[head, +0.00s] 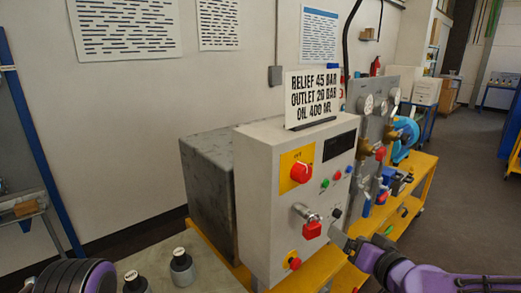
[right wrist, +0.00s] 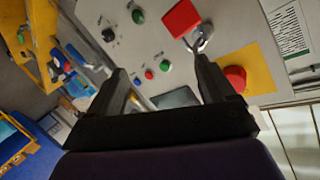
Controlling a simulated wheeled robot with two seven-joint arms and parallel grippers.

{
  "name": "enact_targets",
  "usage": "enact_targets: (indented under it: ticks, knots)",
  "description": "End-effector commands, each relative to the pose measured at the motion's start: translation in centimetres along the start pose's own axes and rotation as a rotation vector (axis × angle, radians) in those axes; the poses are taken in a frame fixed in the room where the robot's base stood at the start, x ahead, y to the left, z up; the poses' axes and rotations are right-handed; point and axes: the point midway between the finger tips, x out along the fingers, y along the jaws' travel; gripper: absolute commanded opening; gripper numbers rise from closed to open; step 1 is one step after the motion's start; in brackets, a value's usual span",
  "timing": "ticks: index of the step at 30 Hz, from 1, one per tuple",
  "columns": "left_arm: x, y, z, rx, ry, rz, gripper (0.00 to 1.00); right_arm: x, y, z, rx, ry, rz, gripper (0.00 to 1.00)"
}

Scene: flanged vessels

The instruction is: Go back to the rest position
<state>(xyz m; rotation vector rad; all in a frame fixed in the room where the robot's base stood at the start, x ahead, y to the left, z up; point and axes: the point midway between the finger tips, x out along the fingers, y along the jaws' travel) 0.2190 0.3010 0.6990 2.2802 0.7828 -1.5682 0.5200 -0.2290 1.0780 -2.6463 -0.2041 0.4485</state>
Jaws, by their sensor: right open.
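My right gripper (head: 345,242) is in front of the lower right edge of a grey control box (head: 262,190). It also shows in the right wrist view (right wrist: 160,68), with its two fingers spread apart and nothing between them. A red-tipped silver handle (head: 311,229) on the box front is close to the gripper, just left of it; in the right wrist view this red handle (right wrist: 181,18) lies beyond one fingertip, and contact cannot be told. My left arm shows at the lower left of the head view, but its gripper is out of frame.
The box carries a red knob on a yellow plate (head: 298,171), a lower red button (head: 294,263) and a sign (head: 312,97). Gauges and valves (head: 375,150) stand to its right on a yellow frame. Two black-topped weights (head: 182,268) stand at the lower left. Floor (head: 465,200) is clear at right.

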Motion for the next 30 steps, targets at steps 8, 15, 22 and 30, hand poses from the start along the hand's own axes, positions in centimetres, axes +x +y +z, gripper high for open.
enact_targets:
  ticks: [8, 15, 22, 30]
  knots:
    - [0.4, 0.0, 0.2, 0.0, 0.0, 0.0, 0.8, -0.8, 12.0, 14.4, 0.378, -0.121, 0.469, 0.83]
    - [0.8, 0.1, 0.4, 0.0, 0.0, 0.0, 0.8, -9.7, 20.3, 31.0, 0.258, -0.36, 0.801, 0.83]
    - [1.0, 0.1, 0.4, 0.0, 0.0, 0.0, 0.8, -17.9, 21.9, 39.7, 0.077, -0.646, 0.865, 0.83]
    - [1.0, 0.1, 0.4, 0.0, 0.0, 0.0, 0.8, -18.9, 22.0, 40.6, 0.075, -0.676, 0.876, 0.83]
